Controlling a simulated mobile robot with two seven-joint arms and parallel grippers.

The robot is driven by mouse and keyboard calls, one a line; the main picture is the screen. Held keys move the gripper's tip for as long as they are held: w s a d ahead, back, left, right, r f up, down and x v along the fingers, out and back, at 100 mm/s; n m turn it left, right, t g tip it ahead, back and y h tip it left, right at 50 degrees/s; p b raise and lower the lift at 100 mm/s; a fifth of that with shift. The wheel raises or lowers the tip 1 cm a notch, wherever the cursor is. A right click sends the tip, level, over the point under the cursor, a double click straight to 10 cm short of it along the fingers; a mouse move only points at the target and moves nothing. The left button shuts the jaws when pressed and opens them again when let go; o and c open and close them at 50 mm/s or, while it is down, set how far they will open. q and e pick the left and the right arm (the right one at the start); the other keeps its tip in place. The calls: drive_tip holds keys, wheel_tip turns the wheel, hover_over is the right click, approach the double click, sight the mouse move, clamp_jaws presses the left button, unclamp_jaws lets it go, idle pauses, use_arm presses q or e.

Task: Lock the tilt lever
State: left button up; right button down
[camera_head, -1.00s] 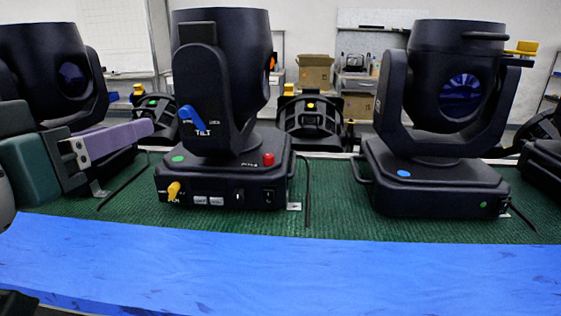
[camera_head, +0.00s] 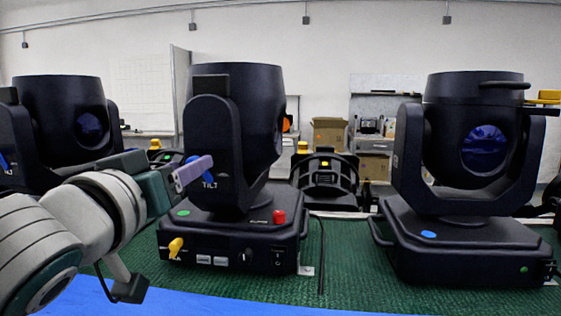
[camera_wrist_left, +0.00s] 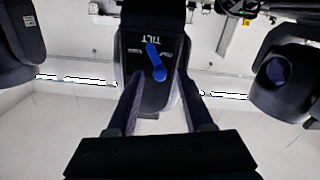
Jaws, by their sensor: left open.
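The blue tilt lever (camera_wrist_left: 154,62) sits on the arm of the middle black moving-head light (camera_head: 262,110), beside white TILT lettering. In the wrist view, which is upside down, the lever lies slanted between the two purple fingers of my left gripper (camera_wrist_left: 159,80). The fingers are apart, and nothing is clearly held. In the head view my left gripper (camera_head: 192,172) is in front of the lever and hides much of it; only a bit of blue (camera_head: 208,181) shows. Whether a finger touches the lever I cannot tell. My right gripper is out of view.
The middle light's base has a yellow lever (camera_head: 176,246) and a red knob (camera_head: 279,216). Other lights stand at the left (camera_head: 62,120) and right (camera_head: 470,140). They rest on a green mat (camera_head: 345,285) with a blue strip (camera_head: 200,302) in front. Cartons (camera_head: 331,133) are behind.

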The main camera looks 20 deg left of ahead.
use_arm(q)
drive_tip(key=shift+w, duration=0.25)
clamp_jaws()
idle(0.5)
